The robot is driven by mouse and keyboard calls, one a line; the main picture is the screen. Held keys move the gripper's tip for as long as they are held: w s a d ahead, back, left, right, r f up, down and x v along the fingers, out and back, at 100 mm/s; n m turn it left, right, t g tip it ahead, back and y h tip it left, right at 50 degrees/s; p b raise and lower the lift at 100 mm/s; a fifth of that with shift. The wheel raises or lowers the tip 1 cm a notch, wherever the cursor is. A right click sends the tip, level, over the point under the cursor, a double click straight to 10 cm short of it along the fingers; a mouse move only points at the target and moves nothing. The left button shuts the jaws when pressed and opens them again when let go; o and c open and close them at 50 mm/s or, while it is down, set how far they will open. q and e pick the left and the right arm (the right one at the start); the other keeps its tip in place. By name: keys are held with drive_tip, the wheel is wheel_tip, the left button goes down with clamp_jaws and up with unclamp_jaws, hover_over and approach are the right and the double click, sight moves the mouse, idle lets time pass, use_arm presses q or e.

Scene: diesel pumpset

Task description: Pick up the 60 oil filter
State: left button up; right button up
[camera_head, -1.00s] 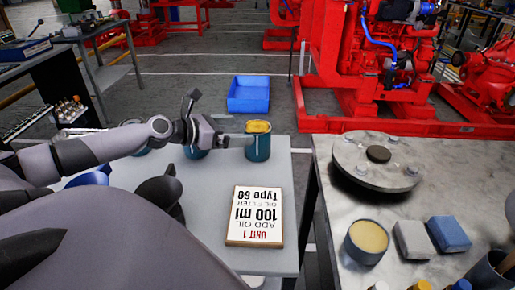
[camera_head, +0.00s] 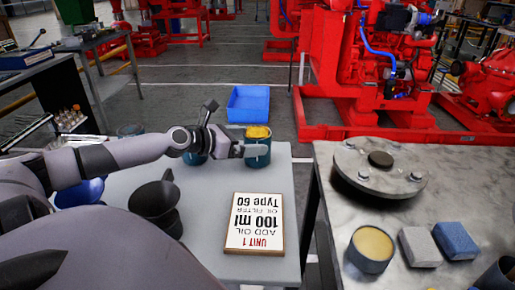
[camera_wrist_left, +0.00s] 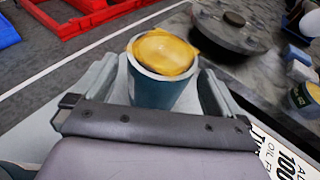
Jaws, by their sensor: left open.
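A teal cylindrical filter with a yellow top (camera_head: 257,147) stands upright near the far right corner of the light grey table (camera_head: 205,222). It also shows in the left wrist view (camera_wrist_left: 160,70). No number can be read on it. My left gripper (camera_head: 255,150) is open, with one finger on each side of this filter in the wrist view (camera_wrist_left: 158,92). I cannot tell whether the fingers touch it. A second teal filter (camera_head: 196,158) stands to the left, partly hidden by my left arm. My right gripper is not in view.
A sign (camera_head: 254,224) reading "Unit 1, add oil, oil filter, 100 ml, Type 60" lies on the table. A black funnel-like vessel (camera_head: 156,205) and a blue bowl (camera_head: 80,193) are left. A blue bin (camera_head: 248,104) is on the floor. A metal bench (camera_head: 330,160) is right.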

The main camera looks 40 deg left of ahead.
use_arm(q)
drive_tip(key=shift+x, duration=1.65)
drive_tip(key=shift+r, duration=0.15)
drive_tip(key=c, duration=1.2)
drive_tip(key=shift+w+r+p, duration=0.1)
drive_tip(key=shift+r+p, duration=0.05)
drive_tip(key=shift+p, duration=0.15)
